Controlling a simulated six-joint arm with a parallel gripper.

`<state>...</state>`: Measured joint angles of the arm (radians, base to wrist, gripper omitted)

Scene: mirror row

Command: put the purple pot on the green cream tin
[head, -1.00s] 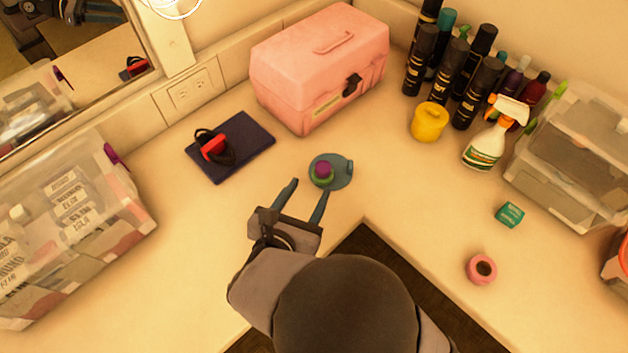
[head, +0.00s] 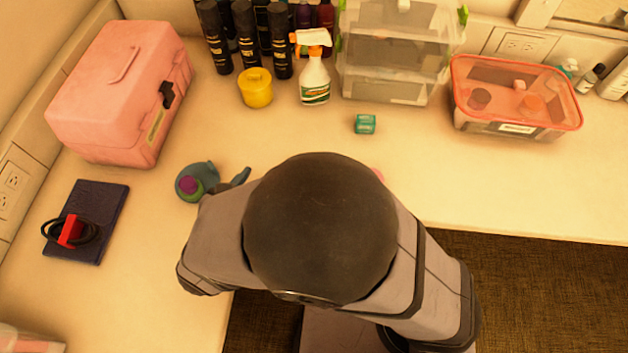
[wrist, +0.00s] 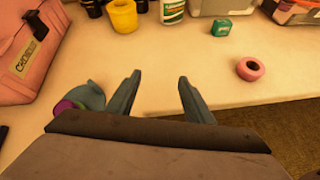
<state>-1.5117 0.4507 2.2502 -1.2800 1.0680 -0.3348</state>
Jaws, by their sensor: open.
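The purple pot (head: 188,185) sits on top of the green cream tin (head: 196,195), whose green rim shows around it. Both are on a round blue-grey dish (head: 207,172) on the counter. In the wrist view the purple pot (wrist: 63,107) is at the lower left, partly hidden behind my gripper's body, and the dish (wrist: 91,95) shows beside it. My gripper (wrist: 160,80) is open and empty, to the right of the dish and apart from the pot. In the head view my arm hides most of the gripper; one finger shows just right of the dish.
A pink case (head: 120,95) stands behind and left of the dish. A yellow jar (head: 256,88), a spray bottle (head: 315,78) and a teal box (head: 365,124) are behind. A pink roll (wrist: 250,69) lies to the right. Counter between is clear.

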